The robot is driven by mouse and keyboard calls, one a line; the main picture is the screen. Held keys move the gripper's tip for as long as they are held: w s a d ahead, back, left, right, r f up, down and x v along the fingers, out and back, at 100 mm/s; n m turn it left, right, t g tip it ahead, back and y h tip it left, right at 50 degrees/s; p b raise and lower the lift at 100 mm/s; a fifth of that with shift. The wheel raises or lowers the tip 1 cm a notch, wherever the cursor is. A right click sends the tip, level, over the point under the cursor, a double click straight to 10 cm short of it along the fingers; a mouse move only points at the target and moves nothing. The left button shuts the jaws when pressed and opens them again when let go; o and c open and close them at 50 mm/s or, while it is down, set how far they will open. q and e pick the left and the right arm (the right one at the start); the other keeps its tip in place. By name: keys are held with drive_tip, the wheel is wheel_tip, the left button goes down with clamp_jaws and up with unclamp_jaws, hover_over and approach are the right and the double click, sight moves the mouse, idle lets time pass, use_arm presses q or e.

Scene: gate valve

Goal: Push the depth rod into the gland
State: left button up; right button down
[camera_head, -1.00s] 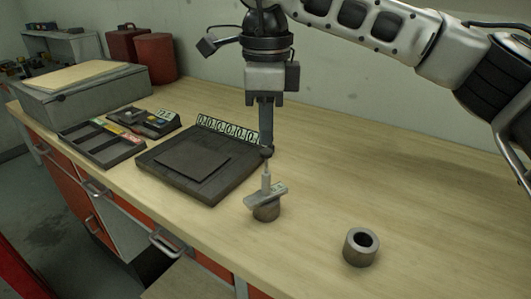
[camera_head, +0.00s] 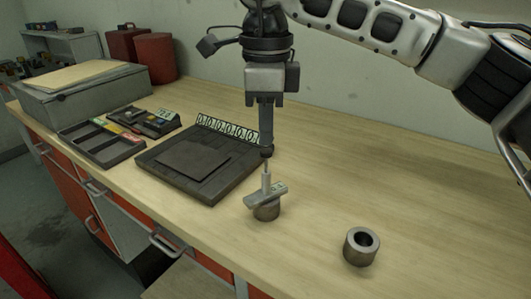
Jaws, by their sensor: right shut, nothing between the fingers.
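The depth gauge (camera_head: 266,197) stands upright on a short metal cylinder (camera_head: 267,212) near the bench's front edge, its flat crossbar lying over the cylinder's top. Its thin rod (camera_head: 267,179) points up from the crossbar. My right gripper (camera_head: 267,151) points straight down just above the rod's top, its fingers shut with nothing between them. I cannot tell whether the fingertips touch the rod. A hollow metal ring (camera_head: 360,247), its bore open upward, stands to the right and is apart from the gauge. I cannot tell which of the two is the gland. My left gripper does not show.
A dark scale with a flat plate (camera_head: 190,160) and a number display (camera_head: 228,129) lies left of the gripper. A dark tray (camera_head: 101,146), a small device (camera_head: 144,122) and a grey box (camera_head: 85,90) are farther left. The wooden bench (camera_head: 420,200) is clear to the right.

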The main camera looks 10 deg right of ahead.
sight(266, 151)
drive_tip(key=shift+f+b, duration=0.8)
drive_tip(key=shift+f, duration=0.4)
drive_tip(key=shift+f+b, duration=0.55)
drive_tip(key=shift+f, duration=0.25)
idle(0.5)
drive_tip(key=shift+r+p, duration=2.45)
drive_tip(key=shift+r, duration=0.75)
